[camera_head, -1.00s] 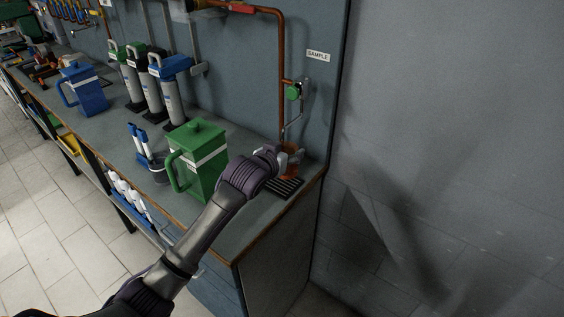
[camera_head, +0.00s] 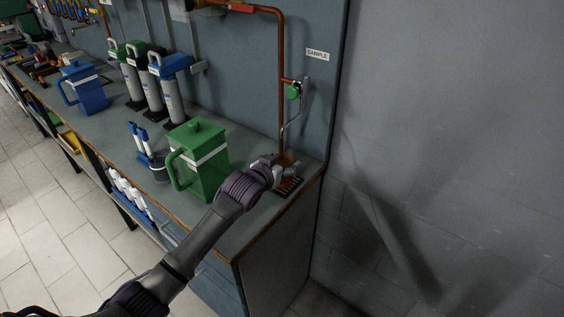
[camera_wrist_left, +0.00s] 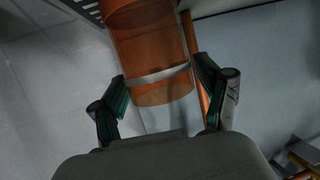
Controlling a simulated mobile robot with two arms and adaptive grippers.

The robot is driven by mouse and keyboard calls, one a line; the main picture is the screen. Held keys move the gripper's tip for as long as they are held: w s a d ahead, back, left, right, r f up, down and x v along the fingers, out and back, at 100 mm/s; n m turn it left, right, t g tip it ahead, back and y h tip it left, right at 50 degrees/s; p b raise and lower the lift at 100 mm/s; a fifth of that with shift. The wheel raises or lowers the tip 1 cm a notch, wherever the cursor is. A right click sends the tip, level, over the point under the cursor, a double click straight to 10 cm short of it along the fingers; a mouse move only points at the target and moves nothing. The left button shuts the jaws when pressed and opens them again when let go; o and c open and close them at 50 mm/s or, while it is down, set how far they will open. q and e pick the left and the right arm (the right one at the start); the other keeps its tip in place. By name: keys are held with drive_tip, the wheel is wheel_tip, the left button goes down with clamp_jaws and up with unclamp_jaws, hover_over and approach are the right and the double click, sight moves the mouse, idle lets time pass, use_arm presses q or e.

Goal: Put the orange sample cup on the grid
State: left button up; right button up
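The orange sample cup (camera_wrist_left: 150,45) is see-through with a pale band and fills the upper middle of the left wrist view. The fingers of my left gripper (camera_wrist_left: 158,75) stand on either side of it, against or very close to its sides. In the head view the gripper (camera_head: 277,172) is low at the right end of the bench, and only a little of the cup (camera_head: 288,184) shows beyond it. The dark slotted grid (camera_head: 293,188) is at the cup; its edge shows in the left wrist view (camera_wrist_left: 86,8). Exact contact between cup and grid is hidden. My right gripper is out of view.
A green lidded jug (camera_head: 205,160) stands close left of my left arm. A copper pipe (camera_head: 281,85) with a green valve (camera_head: 293,91) rises behind the grid, under the SAMPLE label (camera_head: 317,55). The bench edge is near, with a grey wall to the right.

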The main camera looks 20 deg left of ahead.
use_arm(q)
drive_tip(key=shift+o, duration=0.2)
drive_tip(key=shift+s+r, duration=0.1)
drive_tip(key=shift+r, duration=0.05)
drive_tip(key=v, duration=1.1)
drive_tip(key=shift+s+r+b, duration=0.15)
drive_tip(key=shift+s+b, duration=0.2)
drive_tip(key=shift+b, duration=0.05)
drive_tip(key=shift+a, duration=0.1)
